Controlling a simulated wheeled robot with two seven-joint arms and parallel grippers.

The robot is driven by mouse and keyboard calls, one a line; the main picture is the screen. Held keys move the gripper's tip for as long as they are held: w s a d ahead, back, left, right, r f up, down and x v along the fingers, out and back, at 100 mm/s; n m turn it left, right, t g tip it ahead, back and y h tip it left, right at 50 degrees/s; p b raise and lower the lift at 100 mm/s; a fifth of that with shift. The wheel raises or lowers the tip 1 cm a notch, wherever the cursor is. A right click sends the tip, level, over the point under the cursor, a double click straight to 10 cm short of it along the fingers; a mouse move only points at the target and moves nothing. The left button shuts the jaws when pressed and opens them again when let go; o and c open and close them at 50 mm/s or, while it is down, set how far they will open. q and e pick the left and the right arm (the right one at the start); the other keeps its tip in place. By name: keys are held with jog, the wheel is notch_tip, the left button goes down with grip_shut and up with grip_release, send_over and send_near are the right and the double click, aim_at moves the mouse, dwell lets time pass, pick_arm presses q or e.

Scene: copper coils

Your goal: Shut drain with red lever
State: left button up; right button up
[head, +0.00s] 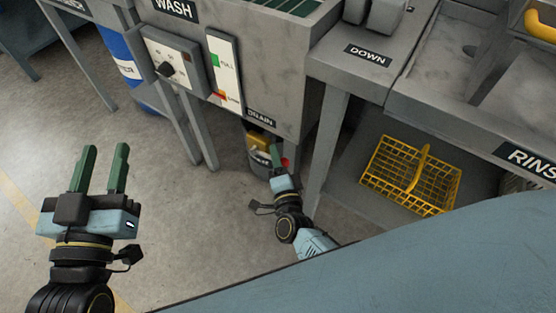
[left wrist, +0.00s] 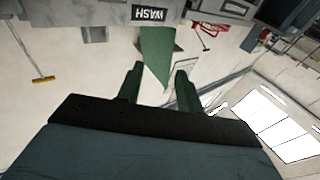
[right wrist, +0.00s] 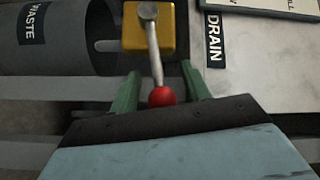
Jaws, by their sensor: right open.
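The drain valve has a yellow body (right wrist: 148,28) and a metal lever (right wrist: 155,55) ending in a red ball knob (right wrist: 162,96). In the right wrist view the knob sits between the open green fingers of my right gripper (right wrist: 161,92), with a gap to the finger on each side. In the head view my right gripper (head: 276,158) is under the DRAIN label (head: 261,118), and the red knob (head: 285,162) shows beside its fingers. The yellow valve (head: 259,142) is just beyond. My left gripper (head: 100,170) is open and empty over the floor at left.
A grey WASH tank (head: 270,60) with a dial panel (head: 176,62) and level gauge (head: 224,72) stands above the valve. A waste container (right wrist: 60,40) is beside the valve. A yellow wire basket (head: 410,177) sits on the low shelf at right. Table legs stand close by.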

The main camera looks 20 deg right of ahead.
jog(key=shift+c, duration=0.2)
grip_shut()
dwell(0.3)
